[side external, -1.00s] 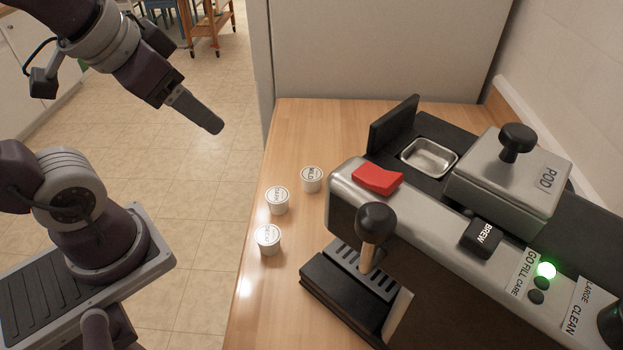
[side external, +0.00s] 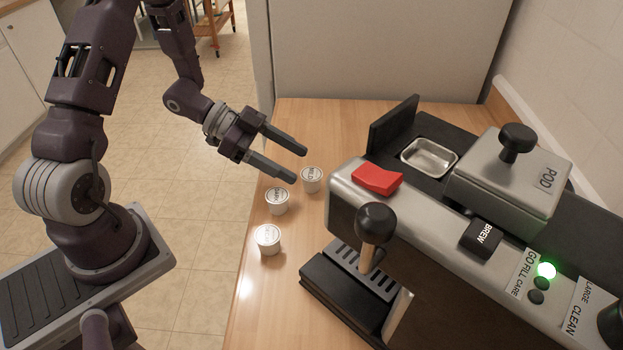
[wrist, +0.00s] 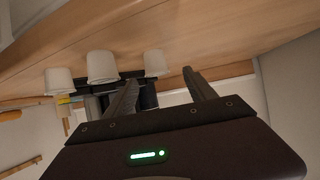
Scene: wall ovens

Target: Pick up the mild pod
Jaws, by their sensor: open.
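The mild pod (side external: 312,180) is a small white cup with a printed lid, the farthest back of three similar pods on the wooden counter. The pod in the middle (side external: 277,201) and the pod at the front (side external: 268,239) have lids whose print I cannot read clearly. My gripper (side external: 298,166) is open and empty, its fingertips close to the mild pod in the side view and seemingly above the counter. In the wrist view my gripper (wrist: 160,76) points toward three white cups; I cannot tell which is the mild one.
The pod machine (side external: 505,185) stands right of the pods, with a red piece (side external: 377,180) on top, a black-knobbed lever (side external: 375,223) and a drip tray (side external: 345,290). A grey panel (side external: 385,45) stands behind the counter. The counter's left edge is close to the pods.

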